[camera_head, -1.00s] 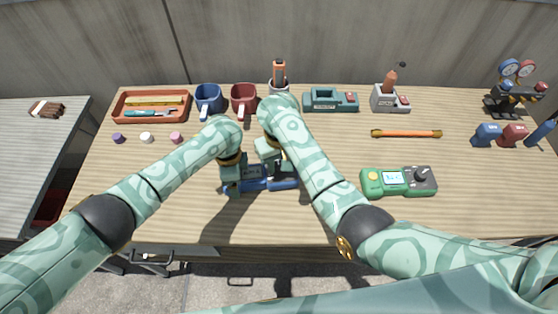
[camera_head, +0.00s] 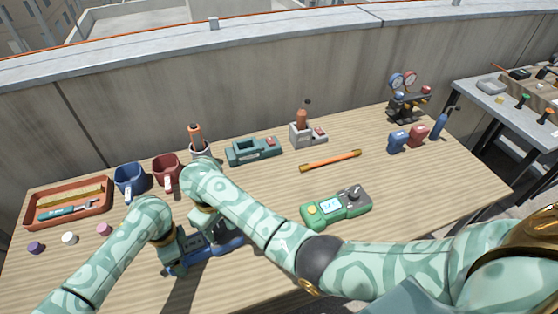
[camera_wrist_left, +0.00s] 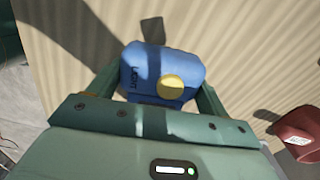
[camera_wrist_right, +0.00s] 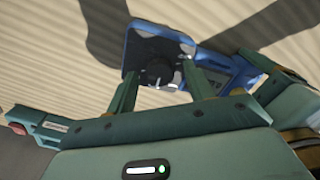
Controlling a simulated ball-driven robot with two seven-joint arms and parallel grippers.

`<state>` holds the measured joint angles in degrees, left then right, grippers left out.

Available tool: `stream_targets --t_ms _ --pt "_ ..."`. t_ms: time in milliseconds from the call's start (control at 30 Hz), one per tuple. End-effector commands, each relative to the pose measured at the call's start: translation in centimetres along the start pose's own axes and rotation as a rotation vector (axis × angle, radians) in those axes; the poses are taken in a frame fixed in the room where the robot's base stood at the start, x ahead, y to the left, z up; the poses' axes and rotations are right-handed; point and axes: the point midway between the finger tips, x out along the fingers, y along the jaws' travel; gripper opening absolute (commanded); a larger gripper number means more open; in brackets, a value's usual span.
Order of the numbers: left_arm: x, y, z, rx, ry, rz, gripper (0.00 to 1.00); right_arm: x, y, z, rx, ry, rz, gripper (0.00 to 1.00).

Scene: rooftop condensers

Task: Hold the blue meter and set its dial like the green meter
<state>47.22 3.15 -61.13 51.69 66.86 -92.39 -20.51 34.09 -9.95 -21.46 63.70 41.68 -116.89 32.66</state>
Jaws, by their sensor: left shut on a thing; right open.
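The blue meter (camera_head: 228,246) lies on the bench, mostly covered by my arms in the head view. My left gripper (camera_wrist_left: 157,95) is shut on its yellow-button end. My right gripper (camera_wrist_right: 160,76) is open over the other end, its fingers on either side of the black dial (camera_wrist_right: 158,72); I cannot tell whether they touch it. In the head view, the right gripper (camera_head: 228,232) is partly behind its own arm. The green meter (camera_head: 318,215) lies to the right, with a lit screen and a dark dial (camera_head: 353,194). The blue meter's reading is not legible.
An orange-ended rod (camera_head: 331,160), a teal device (camera_head: 254,151) and a grey holder (camera_head: 307,135) lie behind the meters. Mugs (camera_head: 130,183) and an orange tray (camera_head: 104,205) stand at the left. A gauge set (camera_head: 408,104) stands at the back right.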

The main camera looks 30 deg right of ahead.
Motion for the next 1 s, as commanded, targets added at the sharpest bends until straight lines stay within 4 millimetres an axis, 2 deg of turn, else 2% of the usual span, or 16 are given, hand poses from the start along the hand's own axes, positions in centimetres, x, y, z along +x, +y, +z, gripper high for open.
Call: stream_targets --t_ms 300,800,1000 --pt "0.0 0.0 0.0 -0.001 0.002 0.0 0.41 0.0 0.2 0.0 -0.745 -0.003 0.004 0.52" --pt "0.0 0.0 -0.1 -0.001 0.002 0.0 0.41 0.0 0.1 0.0 -1.809 -0.001 0.001 0.52" --pt "0.0 0.0 -0.1 -0.001 0.002 0.0 0.41 -4.8 0.1 -0.1 -1.834 0.003 0.005 0.52"
